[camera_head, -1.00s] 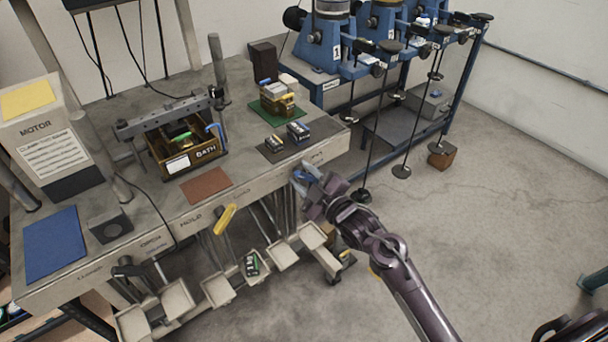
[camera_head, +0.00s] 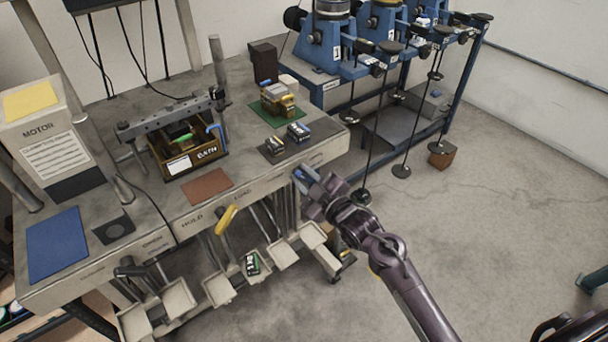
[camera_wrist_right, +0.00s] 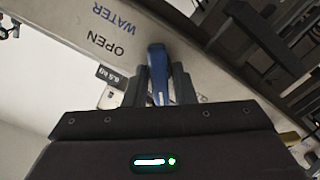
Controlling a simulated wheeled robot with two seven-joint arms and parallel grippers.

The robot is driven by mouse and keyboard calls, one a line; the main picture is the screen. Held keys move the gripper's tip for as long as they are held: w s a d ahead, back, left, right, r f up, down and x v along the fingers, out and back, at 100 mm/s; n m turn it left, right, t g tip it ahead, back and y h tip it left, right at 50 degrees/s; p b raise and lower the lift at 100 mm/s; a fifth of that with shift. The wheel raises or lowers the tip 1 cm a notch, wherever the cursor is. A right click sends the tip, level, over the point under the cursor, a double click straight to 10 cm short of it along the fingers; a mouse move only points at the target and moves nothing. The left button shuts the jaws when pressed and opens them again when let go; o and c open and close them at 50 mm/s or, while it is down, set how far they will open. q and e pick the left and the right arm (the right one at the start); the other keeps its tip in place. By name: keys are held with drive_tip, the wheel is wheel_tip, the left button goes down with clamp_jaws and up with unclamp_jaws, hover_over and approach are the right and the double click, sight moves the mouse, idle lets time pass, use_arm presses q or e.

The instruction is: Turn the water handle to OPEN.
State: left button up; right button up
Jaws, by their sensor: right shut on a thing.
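The blue water handle (camera_wrist_right: 157,62) sticks out from the bench's front edge. In the right wrist view it stands between the two dark fingers of my right gripper (camera_wrist_right: 160,85), which is shut on it. The words WATER and OPEN are printed on the bench face beside it, with OPEN to the left of the handle. In the head view my right gripper (camera_head: 308,182) is at the right part of the bench front, and only a little of the blue handle (camera_head: 299,173) shows there. My left gripper is not in view.
A yellow lever (camera_head: 226,219) hangs from the bench front left of my gripper, near HOLD. Several pale trays (camera_head: 283,256) stand below. A wooden BATH box (camera_head: 207,153) is on the bench. Blue stands (camera_head: 325,50) are behind.

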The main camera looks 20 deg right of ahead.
drive_tip(key=m+p, duration=0.2)
drive_tip(key=m, duration=0.2)
drive_tip(key=shift+d+r+p, duration=0.1)
drive_tip(key=shift+r+p, duration=0.1)
drive_tip(key=shift+p, duration=0.1)
drive_tip(key=m+p, duration=0.2)
drive_tip(key=m, duration=0.2)
drive_tip(key=shift+w+d, duration=0.1)
drive_tip(key=m+p, duration=0.2)
drive_tip(key=m, duration=0.2)
drive_tip(key=shift+d+f+m+p, duration=0.15)
drive_tip(key=shift+m+p, duration=0.75)
drive_tip(key=shift+m, duration=1.3)
drive_tip(key=o, duration=0.8)
drive_tip(key=shift+f, duration=0.1)
